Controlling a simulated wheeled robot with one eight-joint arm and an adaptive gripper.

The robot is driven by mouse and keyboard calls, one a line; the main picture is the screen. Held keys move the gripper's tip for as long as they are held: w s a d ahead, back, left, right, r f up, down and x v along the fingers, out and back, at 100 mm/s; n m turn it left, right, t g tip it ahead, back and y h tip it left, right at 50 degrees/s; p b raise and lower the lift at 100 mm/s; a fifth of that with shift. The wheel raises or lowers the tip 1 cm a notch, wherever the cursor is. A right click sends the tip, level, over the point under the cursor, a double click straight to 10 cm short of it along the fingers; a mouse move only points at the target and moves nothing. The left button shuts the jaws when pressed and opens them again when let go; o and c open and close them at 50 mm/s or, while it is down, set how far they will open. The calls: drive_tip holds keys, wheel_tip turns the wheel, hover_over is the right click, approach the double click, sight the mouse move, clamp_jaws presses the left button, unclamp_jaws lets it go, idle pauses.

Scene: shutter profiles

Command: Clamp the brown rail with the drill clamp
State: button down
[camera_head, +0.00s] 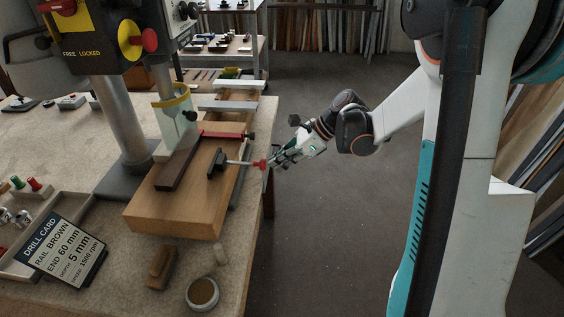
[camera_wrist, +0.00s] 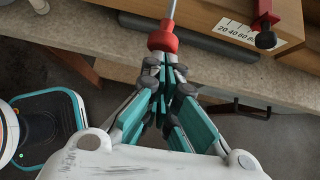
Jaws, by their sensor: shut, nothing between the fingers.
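The dark brown rail (camera_head: 177,168) lies on the light wooden block under the drill. The drill clamp has a black pad (camera_head: 216,163), a thin metal rod and a red knob (camera_head: 261,164). The pad stands to the right of the rail, with a strip of bare wood showing between them. My gripper (camera_head: 273,160) is just right of the red knob, off the table edge. In the wrist view the red knob (camera_wrist: 162,38) is just beyond my fingertips (camera_wrist: 160,66). The fingers are shut and empty; whether they touch the knob I cannot tell.
A red bar with a black knob (camera_head: 251,136) crosses behind the clamp; its end also shows in the wrist view (camera_wrist: 264,38). The drill card (camera_head: 66,250), a brush (camera_head: 161,267) and a round tin (camera_head: 202,292) lie in front. Right of the table is open floor.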

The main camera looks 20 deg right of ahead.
sight(239, 163)
drive_tip(key=shift+a, duration=0.1)
drive_tip(key=w+a, duration=0.3)
drive_tip(key=a, duration=0.4)
drive_tip(key=shift+w, duration=0.35)
drive_tip(key=shift+a, duration=0.1)
